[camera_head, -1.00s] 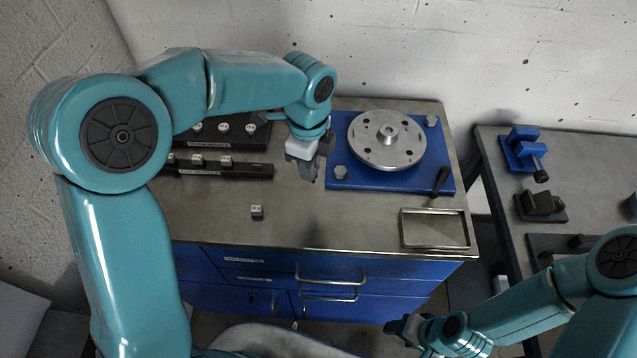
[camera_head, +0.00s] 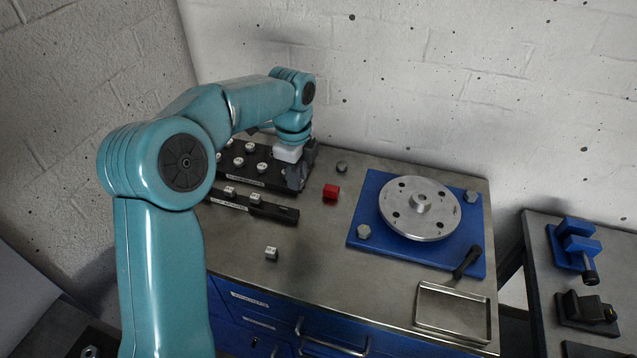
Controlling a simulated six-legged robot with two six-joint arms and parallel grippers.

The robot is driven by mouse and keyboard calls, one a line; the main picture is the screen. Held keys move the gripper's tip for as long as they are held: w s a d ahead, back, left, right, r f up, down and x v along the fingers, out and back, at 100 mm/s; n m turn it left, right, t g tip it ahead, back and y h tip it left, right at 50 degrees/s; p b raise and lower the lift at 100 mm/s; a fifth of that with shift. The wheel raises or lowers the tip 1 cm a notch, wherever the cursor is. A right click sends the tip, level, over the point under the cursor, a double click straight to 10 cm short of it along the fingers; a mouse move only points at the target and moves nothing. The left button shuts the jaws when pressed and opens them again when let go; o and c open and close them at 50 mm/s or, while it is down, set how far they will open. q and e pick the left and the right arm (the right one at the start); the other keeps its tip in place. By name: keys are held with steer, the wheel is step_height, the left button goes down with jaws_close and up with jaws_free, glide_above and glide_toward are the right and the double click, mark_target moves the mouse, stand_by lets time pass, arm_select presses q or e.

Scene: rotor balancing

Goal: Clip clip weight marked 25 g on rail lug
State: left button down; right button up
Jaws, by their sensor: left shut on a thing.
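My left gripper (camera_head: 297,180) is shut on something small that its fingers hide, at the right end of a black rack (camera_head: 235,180). Several clip weights (camera_head: 255,198) sit on a narrow black rail (camera_head: 285,214) in front of the rack. One small grey weight (camera_head: 271,253) lies alone on the bench top. The markings are too small to read, so I cannot tell which weight is 25 g. I cannot pick out the rail lug. My right gripper is out of view.
A red block (camera_head: 331,192) and a dark round piece (camera_head: 342,167) stand right of my left gripper. A blue plate (camera_head: 367,258) carries the metal rotor disc (camera_head: 440,225). An empty shallow tray (camera_head: 453,333) is at the front right. The bench's front middle is mostly clear.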

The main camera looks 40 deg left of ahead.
arm_select(q)
steer(key=shift+n, duration=0.6)
steer(key=a, duration=0.1)
steer(key=s+a+f, duration=0.1)
steer(key=a+f+b, duration=0.1)
steer(key=a, duration=0.1)
steer(key=shift+s+f, duration=0.1)
steer(key=shift+s, duration=0.25)
steer(key=b, duration=0.4)
glide_above(283, 208)
step_height(283, 208, down, 4)
steer(key=shift+f, duration=0.45)
steer(key=shift+f, duration=0.1)
steer(key=shift+f, duration=0.65)
